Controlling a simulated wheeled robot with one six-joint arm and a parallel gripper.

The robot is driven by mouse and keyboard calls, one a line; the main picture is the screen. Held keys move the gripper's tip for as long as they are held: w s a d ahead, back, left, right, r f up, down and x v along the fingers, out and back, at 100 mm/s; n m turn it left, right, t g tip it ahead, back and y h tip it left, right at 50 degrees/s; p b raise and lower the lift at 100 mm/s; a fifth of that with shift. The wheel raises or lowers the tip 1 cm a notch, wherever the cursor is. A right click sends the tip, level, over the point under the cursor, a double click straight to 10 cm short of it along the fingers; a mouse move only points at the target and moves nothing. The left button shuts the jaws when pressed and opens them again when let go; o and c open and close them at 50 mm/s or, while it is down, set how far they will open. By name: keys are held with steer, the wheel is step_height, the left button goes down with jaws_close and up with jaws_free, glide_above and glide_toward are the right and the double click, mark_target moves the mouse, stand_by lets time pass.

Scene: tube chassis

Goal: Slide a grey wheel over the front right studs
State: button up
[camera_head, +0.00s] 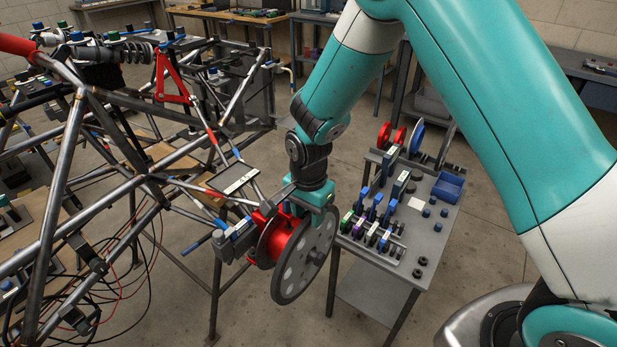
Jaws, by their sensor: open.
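A grey wheel (292,277) with round holes stands upright against a red hub or disc (270,240) at the front right corner of the tube chassis (150,177). The studs are hidden behind the wheel, so I cannot tell how far it sits over them. My gripper (318,205) is at the wheel's upper rim, pointing down, with its jaws open. The fingertips are partly hidden by the wheel, and I cannot tell whether they touch it.
A grey cart (440,222) at the right carries several blue, green and purple parts. A small labelled plate (234,178) is on the chassis. Cables hang at lower left.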

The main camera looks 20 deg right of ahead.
step_height(320, 180, up, 14)
steer(key=b, duration=0.1)
steer(key=shift+f, duration=0.25)
steer(key=shift+c, duration=0.3)
